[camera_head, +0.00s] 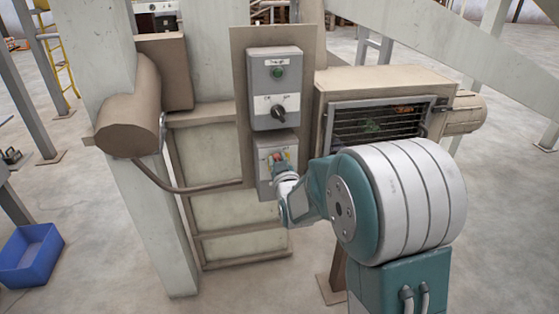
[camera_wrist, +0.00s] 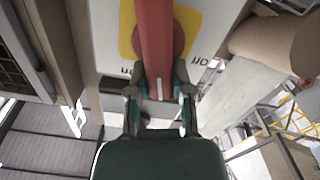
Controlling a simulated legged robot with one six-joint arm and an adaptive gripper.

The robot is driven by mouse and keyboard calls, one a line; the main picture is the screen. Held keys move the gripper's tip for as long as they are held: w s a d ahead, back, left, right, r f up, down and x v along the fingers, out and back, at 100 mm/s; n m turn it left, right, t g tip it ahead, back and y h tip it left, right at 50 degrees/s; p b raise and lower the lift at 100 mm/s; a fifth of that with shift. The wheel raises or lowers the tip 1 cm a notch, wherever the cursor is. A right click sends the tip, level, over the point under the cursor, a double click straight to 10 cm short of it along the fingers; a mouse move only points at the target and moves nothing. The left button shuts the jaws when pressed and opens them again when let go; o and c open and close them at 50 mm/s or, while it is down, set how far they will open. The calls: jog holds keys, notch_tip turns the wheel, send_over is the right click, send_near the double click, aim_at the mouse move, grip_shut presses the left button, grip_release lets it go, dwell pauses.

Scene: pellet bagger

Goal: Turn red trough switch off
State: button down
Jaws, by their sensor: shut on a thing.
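The red switch is a long red handle (camera_wrist: 155,35) on a round red base over a yellow plate (camera_wrist: 127,28) in the wrist view. In the head view its red and yellow parts (camera_head: 279,157) show small on the lower grey switch box (camera_head: 264,164), partly hidden by my arm. My gripper (camera_wrist: 158,88) is shut on the red handle, one finger on each side of it. In the head view my gripper (camera_head: 284,177) is at the front of the lower box. Dark lettering stands beside the yellow plate, too cut off to read surely.
An upper grey box (camera_head: 274,88) with a green light and a black selector knob is just above. A beige cabinet with a barred window (camera_head: 385,122) stands close on the right. A blue bin (camera_head: 32,255) lies on the open floor at far left.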

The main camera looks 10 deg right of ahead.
jog(key=n, duration=0.2)
jog(key=a+f+n, duration=0.1)
jog(key=shift+n, duration=0.4)
jog(key=shift+s+a+f+n, duration=0.15)
jog(key=shift+f+n, duration=0.2)
jog(key=shift+n, duration=1.45)
jog(key=shift+w+a+f+n, duration=0.15)
jog(key=shift+f+n, duration=0.2)
jog(key=shift+n, duration=1.45)
jog(key=shift+s+a+f+n, duration=0.15)
jog(key=shift+f+n, duration=0.2)
jog(key=shift+n, duration=1.45)
jog(key=c, duration=0.5)
grip_release()
jog(key=shift+r, duration=0.15)
